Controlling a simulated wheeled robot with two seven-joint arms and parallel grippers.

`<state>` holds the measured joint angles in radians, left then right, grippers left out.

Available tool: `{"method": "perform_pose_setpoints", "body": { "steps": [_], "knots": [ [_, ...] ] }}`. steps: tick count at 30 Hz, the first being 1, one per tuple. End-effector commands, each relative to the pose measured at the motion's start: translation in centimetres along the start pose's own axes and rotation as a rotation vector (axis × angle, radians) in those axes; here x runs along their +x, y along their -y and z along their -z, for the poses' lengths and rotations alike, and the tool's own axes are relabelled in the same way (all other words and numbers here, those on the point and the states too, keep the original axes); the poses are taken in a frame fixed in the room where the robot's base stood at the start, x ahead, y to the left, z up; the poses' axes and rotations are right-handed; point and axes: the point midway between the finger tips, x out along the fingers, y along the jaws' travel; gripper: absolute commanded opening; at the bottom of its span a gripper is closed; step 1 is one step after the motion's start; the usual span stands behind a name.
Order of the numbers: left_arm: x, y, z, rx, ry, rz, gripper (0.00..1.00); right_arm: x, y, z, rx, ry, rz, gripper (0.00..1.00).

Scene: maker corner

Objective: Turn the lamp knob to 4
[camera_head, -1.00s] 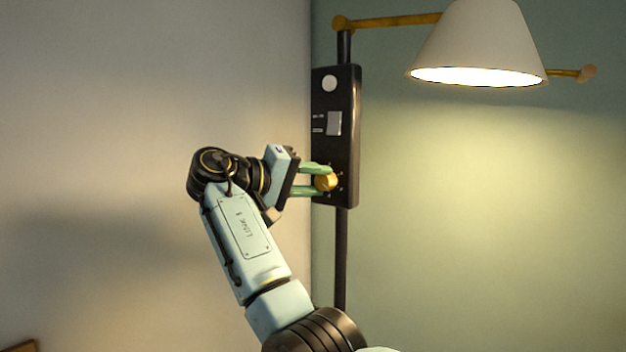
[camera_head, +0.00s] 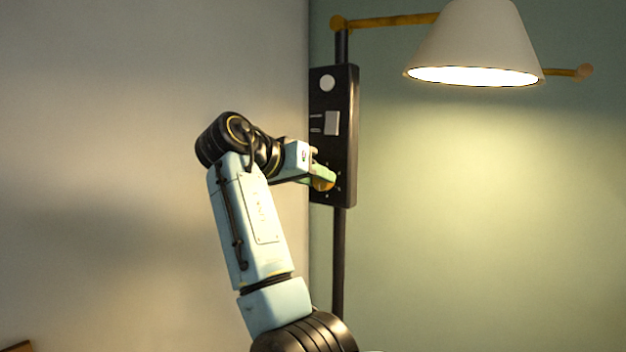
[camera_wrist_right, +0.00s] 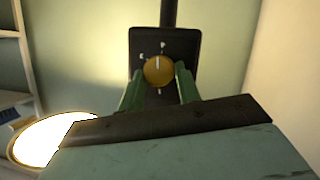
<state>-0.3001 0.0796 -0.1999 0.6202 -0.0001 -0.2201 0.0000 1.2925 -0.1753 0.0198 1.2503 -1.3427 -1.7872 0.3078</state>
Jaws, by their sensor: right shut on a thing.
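The lamp's knob (camera_head: 322,184) is a round yellow dial low on the black control panel (camera_head: 346,158). It also shows in the right wrist view (camera_wrist_right: 158,71), with a pale pointer line and small white marks around it; the marks are too small to read. My right gripper (camera_head: 326,175) is shut on the knob, with its green fingers (camera_wrist_right: 160,88) on either side of it. In the head view the fingers hide part of the knob. The lamp shade (camera_head: 476,45) glows at the upper right. My left gripper is not in view.
The panel also has a round white button (camera_head: 327,83) and a pale rectangular switch (camera_head: 332,123). A dark pole (camera_head: 339,260) carries the panel. A pale wall (camera_head: 120,80) stands to the left. Shelves (camera_wrist_right: 12,60) show at the left of the wrist view.

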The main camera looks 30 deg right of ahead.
Motion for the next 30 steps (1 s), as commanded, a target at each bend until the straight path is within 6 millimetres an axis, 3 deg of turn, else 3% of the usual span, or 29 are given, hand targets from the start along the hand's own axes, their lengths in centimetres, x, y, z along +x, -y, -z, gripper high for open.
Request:
{"method": "perform_pose_setpoints", "body": {
  "steps": [23, 24, 28, 30],
  "knots": [
    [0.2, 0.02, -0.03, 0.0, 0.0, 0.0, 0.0, 0.04, -0.11, -0.03, 0.089, 0.005, 0.037, 0.1],
    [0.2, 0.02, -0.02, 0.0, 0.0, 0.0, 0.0, 0.04, -0.11, -0.03, 0.089, 0.005, 0.037, 0.38],
    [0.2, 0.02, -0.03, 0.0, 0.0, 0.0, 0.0, 0.04, -0.11, -0.02, 0.088, 0.005, 0.037, 0.55],
    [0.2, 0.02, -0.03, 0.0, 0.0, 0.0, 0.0, 0.04, -0.11, -0.02, 0.088, 0.005, 0.037, 0.55]
  ]
}}
